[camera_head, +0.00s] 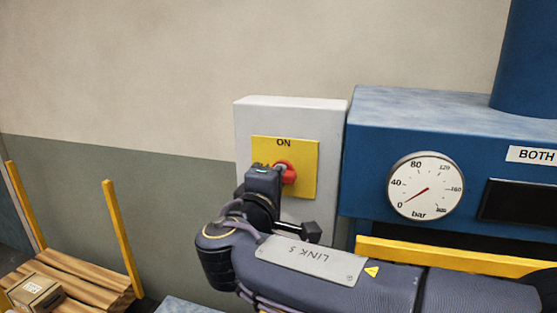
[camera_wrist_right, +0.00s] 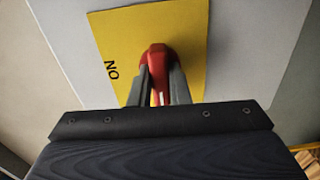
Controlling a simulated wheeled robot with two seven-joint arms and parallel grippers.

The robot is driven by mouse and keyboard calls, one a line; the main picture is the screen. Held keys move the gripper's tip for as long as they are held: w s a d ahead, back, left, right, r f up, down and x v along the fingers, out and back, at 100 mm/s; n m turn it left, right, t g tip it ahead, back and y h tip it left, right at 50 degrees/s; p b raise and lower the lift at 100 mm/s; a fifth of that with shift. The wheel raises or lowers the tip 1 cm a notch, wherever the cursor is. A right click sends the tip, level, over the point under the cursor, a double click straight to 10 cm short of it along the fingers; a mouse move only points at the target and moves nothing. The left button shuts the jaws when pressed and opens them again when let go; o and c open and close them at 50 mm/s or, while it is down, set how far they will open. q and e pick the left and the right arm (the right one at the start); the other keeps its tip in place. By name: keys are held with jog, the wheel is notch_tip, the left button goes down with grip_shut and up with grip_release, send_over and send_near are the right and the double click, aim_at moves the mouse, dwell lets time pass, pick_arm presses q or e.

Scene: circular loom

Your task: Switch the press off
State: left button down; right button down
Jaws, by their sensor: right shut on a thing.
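A red rotary switch (camera_head: 287,172) sits on a yellow plate (camera_head: 307,152) marked ON at its top. The plate is on a pale grey box on the wall, beside the blue press (camera_head: 372,150). My right gripper (camera_head: 277,172) reaches up to the switch and hides part of it. In the right wrist view, the two fingers of my right gripper (camera_wrist_right: 160,94) are shut on the red switch handle (camera_wrist_right: 157,57). The lower part of the plate is hidden behind the gripper in the head view. My left gripper is not in view.
A round pressure gauge (camera_head: 425,186) on the press has its needle low on the scale. A dark panel (camera_head: 517,201) and a BOTH label (camera_head: 532,155) are to its right. A yellow bar (camera_head: 450,256) runs below. A wooden rack (camera_head: 77,280) with a small box stands at lower left.

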jog(key=c, duration=1.4)
grip_release()
jog(key=shift+d, duration=0.1)
jog(key=shift+o, duration=0.2)
jog(key=b+v, duration=0.2)
jog(key=v, duration=0.5)
jog(key=shift+w, duration=0.1)
